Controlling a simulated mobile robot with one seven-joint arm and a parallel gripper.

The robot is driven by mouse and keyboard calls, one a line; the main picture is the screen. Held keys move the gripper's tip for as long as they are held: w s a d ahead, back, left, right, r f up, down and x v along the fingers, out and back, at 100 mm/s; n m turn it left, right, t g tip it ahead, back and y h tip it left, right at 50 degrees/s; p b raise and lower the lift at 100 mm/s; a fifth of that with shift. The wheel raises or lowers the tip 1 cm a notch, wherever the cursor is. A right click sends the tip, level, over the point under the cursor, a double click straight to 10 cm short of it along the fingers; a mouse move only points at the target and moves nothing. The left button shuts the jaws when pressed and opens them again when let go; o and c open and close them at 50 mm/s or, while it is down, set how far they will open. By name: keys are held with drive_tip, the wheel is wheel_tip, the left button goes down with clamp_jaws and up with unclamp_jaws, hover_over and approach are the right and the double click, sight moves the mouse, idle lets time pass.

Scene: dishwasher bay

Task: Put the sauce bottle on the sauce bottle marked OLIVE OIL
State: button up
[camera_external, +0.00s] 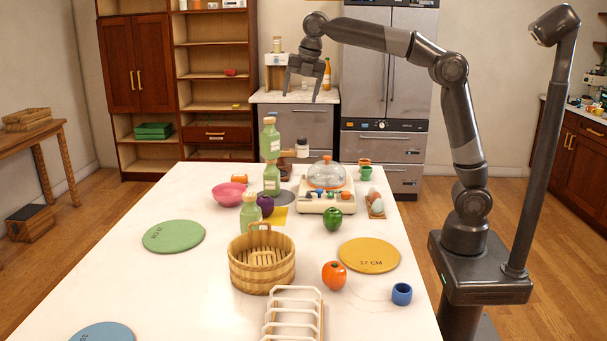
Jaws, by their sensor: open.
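Several green sauce bottles with pale labels show on the white table. One bottle (270,140) appears upright directly on top of a second bottle (271,181), in line with it; whether they touch is hard to tell. A third green bottle (250,216) stands nearer, partly hidden behind the wicker basket. The label words are too small to read, so I cannot tell which is marked OLIVE OIL. My gripper (301,93) is open and empty, pointing down, above and to the right of the upper bottle in the picture.
Around the bottles are a pink bowl (229,194), a purple onion-like item (265,205), a hob with a glass lid (326,197) and a green pepper (332,218). The wicker basket (262,273) and white rack (293,318) are in front. The left table is mostly clear.

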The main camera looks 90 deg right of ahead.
drive_tip(key=s+a+f+m+t, duration=0.1)
drive_tip(key=s+a+f+m, duration=0.3)
drive_tip(key=s, duration=0.5)
drive_tip(key=s+a+f+m+t, duration=0.1)
drive_tip(key=s+f+m, duration=0.1)
drive_tip(key=s+m, duration=0.5)
drive_tip(key=s+a+f+m+t+y, duration=0.1)
drive_tip(key=s+a+f+m, duration=0.1)
drive_tip(key=s+f+m, duration=0.6)
drive_tip(key=s+f, duration=0.6)
drive_tip(key=s, duration=0.1)
drive_tip(key=shift+s+y, duration=0.3)
drive_tip(key=shift+s, duration=0.05)
drive_tip(key=shift+r, duration=0.1)
idle(4.4)
